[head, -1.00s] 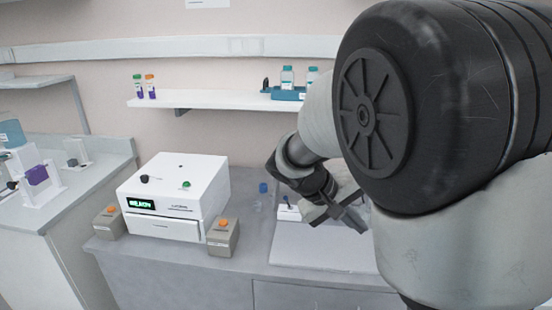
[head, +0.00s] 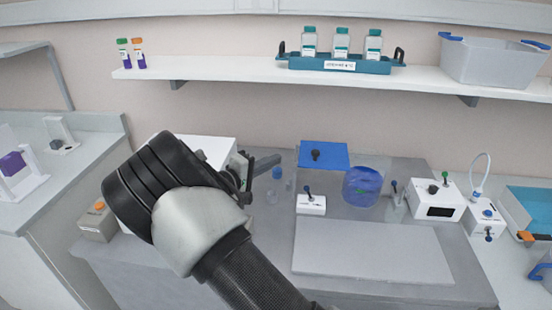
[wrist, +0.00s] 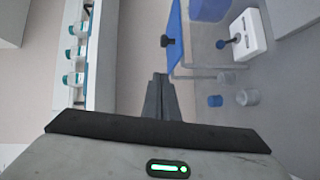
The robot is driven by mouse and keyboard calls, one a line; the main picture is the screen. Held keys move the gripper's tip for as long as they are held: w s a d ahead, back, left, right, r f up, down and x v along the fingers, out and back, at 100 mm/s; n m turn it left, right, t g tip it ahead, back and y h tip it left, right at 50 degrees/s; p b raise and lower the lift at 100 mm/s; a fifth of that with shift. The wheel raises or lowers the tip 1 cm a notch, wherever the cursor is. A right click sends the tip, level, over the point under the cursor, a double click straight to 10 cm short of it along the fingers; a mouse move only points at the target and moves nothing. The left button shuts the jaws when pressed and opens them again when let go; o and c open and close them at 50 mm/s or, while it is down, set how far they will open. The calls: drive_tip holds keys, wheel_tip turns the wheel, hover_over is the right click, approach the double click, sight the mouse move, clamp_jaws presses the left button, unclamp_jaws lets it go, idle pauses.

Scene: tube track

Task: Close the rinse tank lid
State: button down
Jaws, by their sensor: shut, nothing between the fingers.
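A blue lid panel (head: 323,155) with a black knob lies at the back of the bench in the head view. It seems to belong to a clear-walled tank (head: 335,176), whose edges are faint; I take this as the rinse tank.
A small white block (head: 311,204) with a knob stands before the tank. A grey mat (head: 372,252) lies clear in front. A white device (head: 438,202) stands right. A shelf (head: 220,72) above holds a teal bottle rack (head: 340,66).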

sight(302, 164)
drive_tip(key=x, duration=0.3)
drive_tip(key=s+d+p+x, duration=0.1)
drive_tip(key=x, duration=0.6)
drive_tip(key=shift+s+d+p, duration=0.3)
drive_tip(key=shift+p, duration=0.05)
drive_tip(key=shift+d+f, duration=0.15)
drive_tip(key=shift+d, duration=0.25)
drive_tip(key=shift+d+f, duration=0.1)
drive_tip(key=shift+d, duration=0.05)
